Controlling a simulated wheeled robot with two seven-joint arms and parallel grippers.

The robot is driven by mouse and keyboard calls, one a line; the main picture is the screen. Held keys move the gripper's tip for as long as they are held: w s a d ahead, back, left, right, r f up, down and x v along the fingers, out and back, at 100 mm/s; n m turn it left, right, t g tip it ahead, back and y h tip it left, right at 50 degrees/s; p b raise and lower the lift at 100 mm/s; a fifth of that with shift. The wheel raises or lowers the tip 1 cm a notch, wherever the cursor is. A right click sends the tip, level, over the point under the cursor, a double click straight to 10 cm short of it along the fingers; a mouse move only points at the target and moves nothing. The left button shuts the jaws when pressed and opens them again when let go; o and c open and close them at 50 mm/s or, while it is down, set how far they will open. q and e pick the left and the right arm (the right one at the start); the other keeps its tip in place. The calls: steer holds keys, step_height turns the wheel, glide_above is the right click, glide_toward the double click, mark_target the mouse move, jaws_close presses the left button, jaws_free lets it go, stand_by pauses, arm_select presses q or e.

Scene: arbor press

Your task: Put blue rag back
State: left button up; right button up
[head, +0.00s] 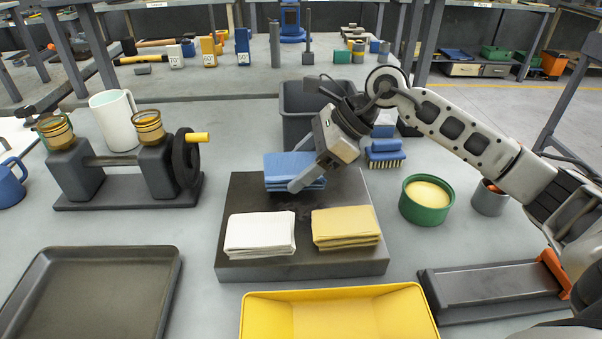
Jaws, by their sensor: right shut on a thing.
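The blue rag (284,167) is a folded stack at the back left of a dark flat block (205,264). My right gripper (306,178) reaches in from the right and is shut on the blue rag at its right side. I cannot tell whether the rag touches the block or is held just above it. A folded white rag (260,234) lies at the front left of the block and a folded yellow rag (346,227) at the front right. My left gripper is not in view.
A dark grey bin (300,103) stands right behind the block. A blue brush (385,150) and a green tub (426,199) are to the right. A yellow tray (340,312) is in front, a dark baking tray (95,295) at front left, and a roller device (120,165) at left.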

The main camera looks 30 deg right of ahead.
step_height(320, 180, down, 2)
steer(key=shift+s+f, duration=0.1)
steer(key=shift+f, duration=0.05)
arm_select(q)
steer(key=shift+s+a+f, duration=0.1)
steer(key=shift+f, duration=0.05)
arm_select(e)
steer(key=shift+f, duration=0.1)
